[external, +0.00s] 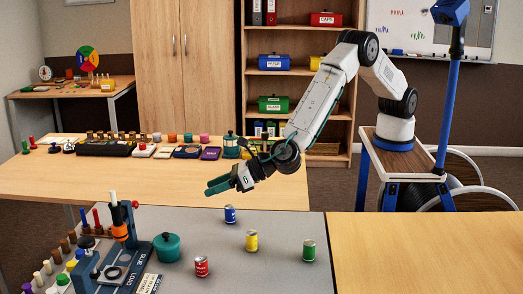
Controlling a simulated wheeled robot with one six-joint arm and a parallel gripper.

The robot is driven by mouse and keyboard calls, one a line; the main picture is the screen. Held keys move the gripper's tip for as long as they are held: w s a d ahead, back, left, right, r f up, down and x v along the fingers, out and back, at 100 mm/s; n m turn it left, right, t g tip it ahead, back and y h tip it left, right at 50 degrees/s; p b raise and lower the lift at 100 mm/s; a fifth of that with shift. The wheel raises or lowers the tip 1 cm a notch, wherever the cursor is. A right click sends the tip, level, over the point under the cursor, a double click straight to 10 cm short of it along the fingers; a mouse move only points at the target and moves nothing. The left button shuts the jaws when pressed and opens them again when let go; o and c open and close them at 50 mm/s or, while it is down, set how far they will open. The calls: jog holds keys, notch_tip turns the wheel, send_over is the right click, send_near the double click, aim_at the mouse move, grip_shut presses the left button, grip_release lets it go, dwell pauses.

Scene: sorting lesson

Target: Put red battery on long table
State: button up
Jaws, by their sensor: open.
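A red can-shaped cylinder (201,267), which appears to be the red battery, stands upright on the grey table (280,275) near the front. Similar blue (230,214), yellow (251,241) and green (309,250) cylinders stand upright behind and to its right. A long light-wood table (120,181) lies behind the grey one, with its front-right part bare. My gripper (209,187) is open and empty, its teal fingers pointing left. It appears above the border between these two tables, higher than the cylinders and apart from the red one.
A blue press-like device (118,255) and a teal lidded pot (167,246) stand left of the red cylinder. Several small items line the wood table's back edge. Another bare wood table (430,260) fills the front right.

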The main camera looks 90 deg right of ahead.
aim_at(201, 266)
jog(key=s+a+f+n+y, duration=0.1)
jog(key=s+a+f+n, duration=0.1)
jog(key=a+f, duration=0.1)
jog(key=s+a+f+n+y, duration=0.1)
jog(key=s+a+f+n, duration=0.1)
jog(key=a+f, duration=0.2)
jog(key=s+a+f+n+g+y, duration=0.1)
jog(key=s+a+f+n, duration=0.1)
jog(key=a+f, duration=0.2)
jog(key=shift+s+a+y, duration=0.3)
jog(key=shift+a, duration=0.1)
jog(key=shift+x, duration=0.95)
jog(key=shift+r+x, duration=0.2)
jog(key=shift+x, duration=2.65)
jog(key=shift+w+d, duration=0.1)
jog(key=shift+w, duration=0.05)
grip_shut()
